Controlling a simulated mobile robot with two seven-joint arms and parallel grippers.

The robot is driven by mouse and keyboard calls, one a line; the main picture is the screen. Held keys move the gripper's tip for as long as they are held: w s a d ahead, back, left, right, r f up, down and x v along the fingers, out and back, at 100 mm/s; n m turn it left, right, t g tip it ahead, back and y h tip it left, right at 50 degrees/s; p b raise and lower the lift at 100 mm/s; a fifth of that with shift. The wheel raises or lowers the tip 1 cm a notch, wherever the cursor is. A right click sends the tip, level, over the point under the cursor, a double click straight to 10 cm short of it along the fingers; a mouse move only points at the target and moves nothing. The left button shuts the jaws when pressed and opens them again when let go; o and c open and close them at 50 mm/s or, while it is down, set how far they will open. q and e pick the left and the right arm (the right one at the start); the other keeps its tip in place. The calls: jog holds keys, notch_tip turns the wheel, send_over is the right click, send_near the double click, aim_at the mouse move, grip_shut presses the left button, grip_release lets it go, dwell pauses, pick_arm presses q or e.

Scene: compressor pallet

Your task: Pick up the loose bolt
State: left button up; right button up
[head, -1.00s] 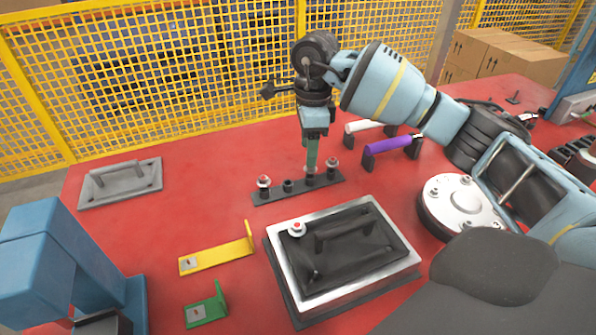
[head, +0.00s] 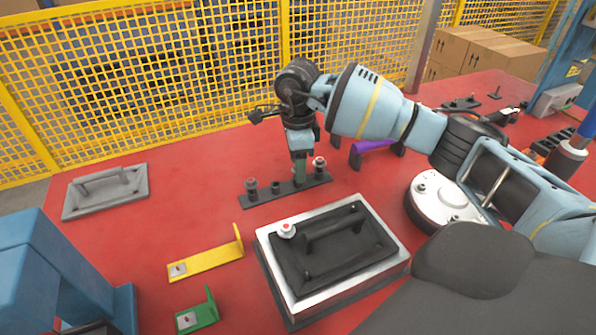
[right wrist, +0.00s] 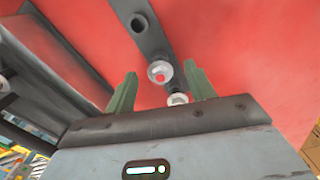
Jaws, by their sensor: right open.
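My right gripper (head: 299,180) points down over a dark bolt rack (head: 262,198) on the red table. In the right wrist view its two green fingers (right wrist: 162,88) are apart. A bolt with a red-centred, pale head (right wrist: 160,72) shows in the gap between them, standing in the rack. A second bolt (right wrist: 177,99) stands nearer the gripper's body and is partly hidden by it. An empty rack socket (right wrist: 140,22) lies beyond. In the head view, bolts also stand at the rack's left end (head: 251,186) and right end (head: 319,163). My left gripper is out of view.
A silver-edged box with a black handled cover (head: 335,243) stands in front of the rack, with a red-and-white bolt head (head: 287,230) at one corner. Yellow (head: 207,260) and green (head: 198,316) brackets and a grey handled plate (head: 105,190) lie left. A purple handle (head: 372,146) is behind.

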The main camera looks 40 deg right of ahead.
jog(key=shift+f, duration=0.9)
jog(key=c, duration=1)
notch_tip(320, 180, up, 10)
